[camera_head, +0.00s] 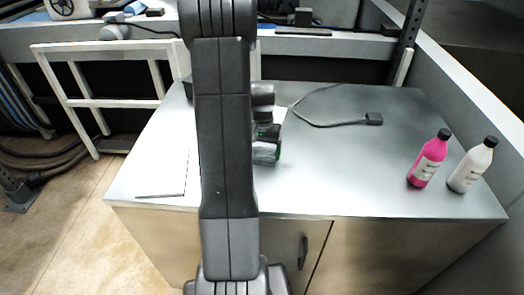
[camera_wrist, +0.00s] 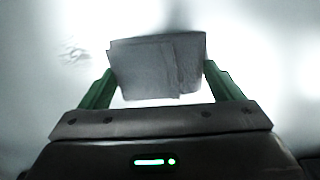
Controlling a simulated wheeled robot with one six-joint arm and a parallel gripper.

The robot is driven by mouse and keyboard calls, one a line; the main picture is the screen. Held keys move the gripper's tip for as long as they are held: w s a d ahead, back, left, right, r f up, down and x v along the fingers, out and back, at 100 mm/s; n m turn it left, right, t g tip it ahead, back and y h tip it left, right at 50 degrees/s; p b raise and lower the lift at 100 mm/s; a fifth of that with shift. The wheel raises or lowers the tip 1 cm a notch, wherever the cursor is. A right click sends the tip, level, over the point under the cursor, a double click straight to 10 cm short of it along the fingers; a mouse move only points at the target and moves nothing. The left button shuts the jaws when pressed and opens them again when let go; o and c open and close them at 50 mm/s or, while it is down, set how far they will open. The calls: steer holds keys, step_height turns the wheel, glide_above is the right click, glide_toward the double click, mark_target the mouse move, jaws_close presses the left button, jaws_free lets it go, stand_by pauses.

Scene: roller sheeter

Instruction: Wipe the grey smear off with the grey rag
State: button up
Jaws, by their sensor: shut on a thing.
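The grey rag (camera_wrist: 155,65) is a folded, flat piece between the two green fingers of my gripper (camera_wrist: 159,72) in the wrist view. My gripper is shut on it, over a pale surface; I cannot tell whether the rag touches that surface. A faint grey smear (camera_wrist: 74,54) shows on the surface to the left of the rag, apart from it.
A pink bottle (camera_head: 429,160) and a white bottle (camera_head: 471,167) with black caps stand at the table's right. A black cable with a plug (camera_head: 373,119) lies towards the back. A white sheet (camera_head: 165,165) lies at the left. A grey partition (camera_head: 480,85) borders the right side.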

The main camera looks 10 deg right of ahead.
steer(key=r, duration=0.1)
steer(key=r+p, duration=0.1)
steer(key=r, duration=0.2)
steer(key=shift+s, duration=0.35)
steer(key=shift+w+r+p, duration=0.2)
steer(key=shift+r+p, duration=0.45)
steer(key=shift+p, duration=0.1)
steer(key=shift+s+r+p, duration=0.1)
steer(key=shift+r+p, duration=0.75)
steer(key=shift+r, duration=0.55)
